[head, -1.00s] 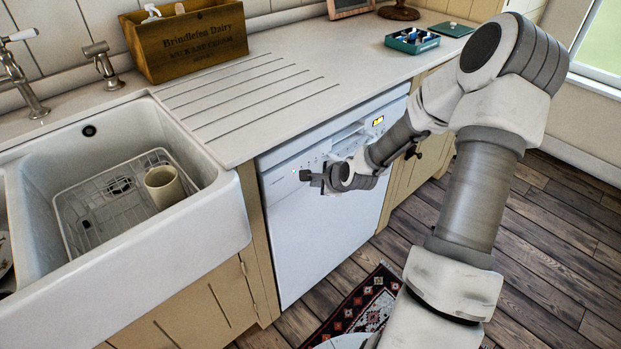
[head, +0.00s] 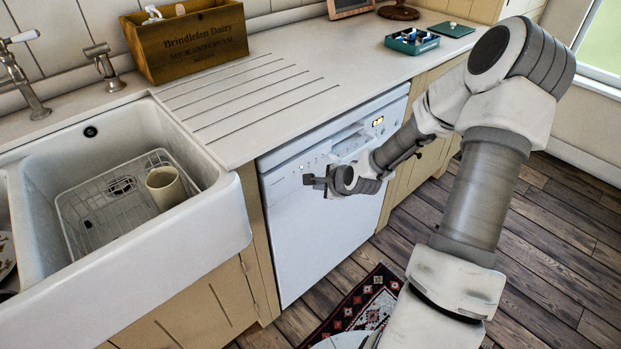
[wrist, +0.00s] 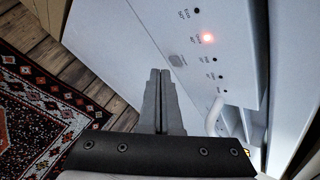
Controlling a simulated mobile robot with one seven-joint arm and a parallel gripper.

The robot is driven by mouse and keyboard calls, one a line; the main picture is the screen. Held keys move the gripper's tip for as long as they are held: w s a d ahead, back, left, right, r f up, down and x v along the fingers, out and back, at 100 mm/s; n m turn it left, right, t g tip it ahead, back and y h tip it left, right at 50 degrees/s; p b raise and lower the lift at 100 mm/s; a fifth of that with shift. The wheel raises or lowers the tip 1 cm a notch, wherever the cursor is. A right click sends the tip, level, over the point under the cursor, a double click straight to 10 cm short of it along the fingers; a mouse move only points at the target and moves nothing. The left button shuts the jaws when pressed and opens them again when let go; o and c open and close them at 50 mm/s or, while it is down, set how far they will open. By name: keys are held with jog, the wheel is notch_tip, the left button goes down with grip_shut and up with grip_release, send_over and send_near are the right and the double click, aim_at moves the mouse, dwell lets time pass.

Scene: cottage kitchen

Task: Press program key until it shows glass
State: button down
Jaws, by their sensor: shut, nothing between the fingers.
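The white dishwasher (head: 325,210) stands under the counter with its door closed. Its control panel (wrist: 228,45) shows a column of small indicator lamps with printed labels. A grey oval key (wrist: 178,60) sits on the panel beside the lamps. My gripper (wrist: 160,73) is shut and empty, its tips just left of the key in the wrist view; contact cannot be made out. In the head view my gripper (head: 307,181) is in front of the panel's left part.
A small amber display (head: 377,122) is lit at the panel's right. The door handle (wrist: 214,115) lies close right of my fingers. The sink (head: 130,240) is at left, with a rack and a cup inside. A patterned rug (head: 365,300) lies on the floor.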

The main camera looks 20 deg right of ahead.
jog(key=s, duration=0.1)
jog(key=s+d+p, duration=0.1)
jog(key=s, duration=0.1)
jog(key=s+d+p, duration=0.1)
jog(key=s, duration=0.1)
jog(key=shift+s, duration=0.25)
jog(key=shift+d+f, duration=0.1)
jog(key=shift+d, duration=0.05)
dwell(2.5)
